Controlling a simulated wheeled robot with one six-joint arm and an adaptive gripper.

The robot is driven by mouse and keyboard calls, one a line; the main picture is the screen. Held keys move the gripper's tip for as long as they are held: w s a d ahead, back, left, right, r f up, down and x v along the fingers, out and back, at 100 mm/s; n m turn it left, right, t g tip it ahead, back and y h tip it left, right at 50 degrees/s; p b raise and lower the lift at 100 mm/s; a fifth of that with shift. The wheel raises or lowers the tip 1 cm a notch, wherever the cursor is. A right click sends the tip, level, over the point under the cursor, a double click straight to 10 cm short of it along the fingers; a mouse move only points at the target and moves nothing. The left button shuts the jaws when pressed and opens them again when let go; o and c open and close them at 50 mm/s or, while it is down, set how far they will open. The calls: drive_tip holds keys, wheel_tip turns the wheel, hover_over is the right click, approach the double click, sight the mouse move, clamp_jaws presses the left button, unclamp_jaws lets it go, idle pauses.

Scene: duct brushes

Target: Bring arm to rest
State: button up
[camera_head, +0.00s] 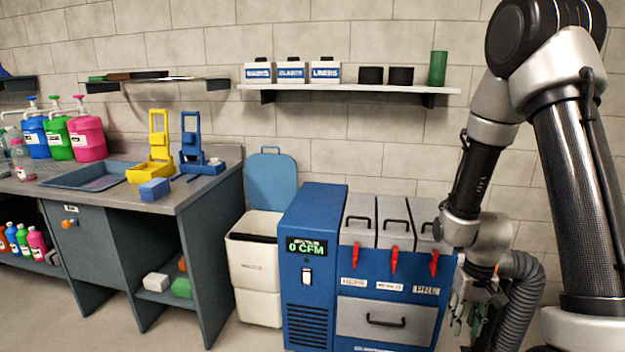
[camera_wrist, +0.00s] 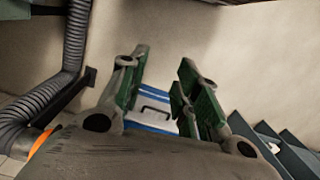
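My arm stands at the right of the head view, with its forearm hanging down in front of the wall. My gripper (camera_head: 469,306) is low, to the right of the blue cabinet (camera_head: 307,262), and partly hidden by its own wrist there. In the wrist view my gripper (camera_wrist: 158,72) shows two green-padded fingers spread apart with nothing between them. Beyond the gap, a pale drawer front with a black handle (camera_wrist: 152,111) and blue edges shows, clear of the fingers.
A grey ribbed hose (camera_head: 522,290) hangs close beside my gripper; it also shows in the wrist view (camera_wrist: 70,60). Red levers (camera_head: 394,260) stick out of the cabinet's front. A white bin (camera_head: 255,265) with a raised blue lid and a workbench (camera_head: 205,190) stand left. A wall shelf (camera_head: 350,90) is above.

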drive_tip(key=s+r+t, duration=0.1)
drive_tip(key=s+r, duration=0.3)
drive_tip(key=r, duration=0.6)
drive_tip(key=s+r+t, duration=0.2)
drive_tip(key=s+r, duration=0.3)
drive_tip(key=r, duration=0.5)
drive_tip(key=s+r+n+t, duration=0.1)
drive_tip(key=s+r, duration=0.3)
drive_tip(key=r, duration=0.7)
drive_tip(key=shift+s+t, duration=0.4)
drive_tip(key=shift+t, duration=0.2)
drive_tip(key=shift+c, duration=0.4)
